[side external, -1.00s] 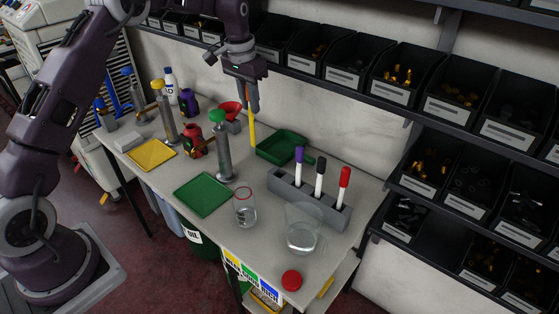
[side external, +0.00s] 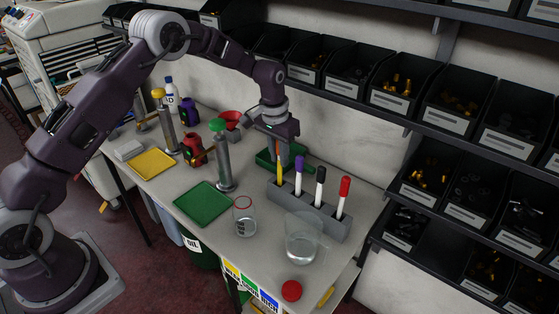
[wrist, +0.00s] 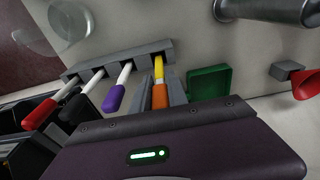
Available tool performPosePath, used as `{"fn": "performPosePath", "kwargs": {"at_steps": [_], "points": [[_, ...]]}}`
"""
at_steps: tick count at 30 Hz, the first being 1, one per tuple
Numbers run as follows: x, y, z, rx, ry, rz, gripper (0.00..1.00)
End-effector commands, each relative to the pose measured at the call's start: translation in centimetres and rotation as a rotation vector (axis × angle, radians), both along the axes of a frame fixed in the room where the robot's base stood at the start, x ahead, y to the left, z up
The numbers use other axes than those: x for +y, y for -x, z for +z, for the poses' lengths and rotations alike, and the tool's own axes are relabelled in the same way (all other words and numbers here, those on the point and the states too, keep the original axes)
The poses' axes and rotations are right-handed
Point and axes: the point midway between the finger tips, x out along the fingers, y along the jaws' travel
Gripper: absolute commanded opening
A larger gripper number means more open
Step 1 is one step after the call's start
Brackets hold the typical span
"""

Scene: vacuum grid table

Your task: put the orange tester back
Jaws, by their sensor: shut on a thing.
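The orange tester has an orange handle (wrist: 160,96) and a yellow shaft (side external: 280,168). My gripper (wrist: 161,92) is shut on the orange handle, with one finger on each side. The yellow shaft points down at the left end slot of the grey holder (side external: 325,219) in the side view. In the wrist view that is the right end of the holder (wrist: 117,61). The tip is at the slot; I cannot tell how deep it sits. Purple (side external: 299,178), black (side external: 319,188) and red (side external: 343,199) markers stand in the other slots.
A green tray (wrist: 208,82) lies close behind my gripper. A glass beaker (side external: 302,240) and a smaller glass (side external: 244,216) stand in front of the holder. A green-topped cylinder (side external: 223,160) stands to the left. Shelf bins (side external: 400,85) line the wall behind.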

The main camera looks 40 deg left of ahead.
Motion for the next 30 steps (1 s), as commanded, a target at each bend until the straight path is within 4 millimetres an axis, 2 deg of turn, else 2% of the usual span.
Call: {"fn": "performPosePath", "kwargs": {"at_steps": [3,14,15,18,27,30], "points": [[0.0,0.1,-1.8,0.002,0.000,0.000,0.00],[0.0,0.0,-2.2,0.000,0.000,0.001,0.00],[0.0,0.0,-2.2,-0.001,0.000,0.001,0.23],[0.0,0.0,-2.2,-0.001,0.000,0.001,0.41],[0.0,0.0,-2.1,-0.001,0.000,0.001,0.41],[0.0,0.0,-0.8,-0.004,0.000,0.001,0.41]]}}
